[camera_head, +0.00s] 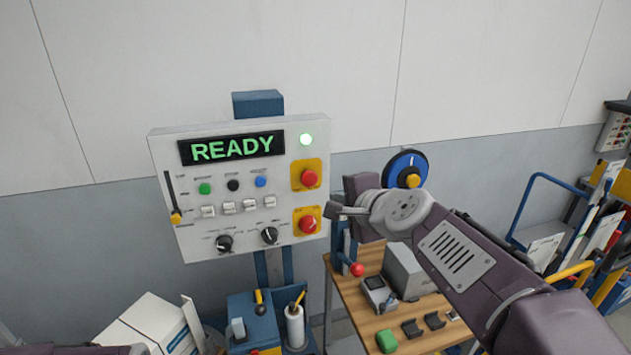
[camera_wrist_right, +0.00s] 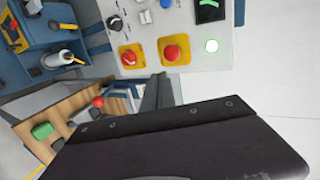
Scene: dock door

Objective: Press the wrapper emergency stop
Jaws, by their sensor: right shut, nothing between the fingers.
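A white control panel (camera_head: 165,150) reads READY in green. Two red mushroom buttons on yellow plates sit at its right side: an upper one (camera_head: 309,177) and a lower one (camera_head: 307,224) with white marks. Their labels are too small to read, so I cannot tell which belongs to the wrapper. The right wrist view shows the upper button (camera_wrist_right: 172,53) and the lower button (camera_wrist_right: 129,58) uncovered. My right gripper (camera_head: 334,210) is shut and empty, just right of the lower button in the head view. Its fingertips (camera_wrist_right: 158,82) also show in the wrist view; contact is not visible. My left gripper is out of view.
The panel also carries a green light (camera_head: 306,139), small coloured buttons, switches, black knobs and a yellow-handled lever (camera_head: 175,216). A wooden bench (camera_head: 350,302) with small items stands below right. A white box (camera_head: 155,322) is below left.

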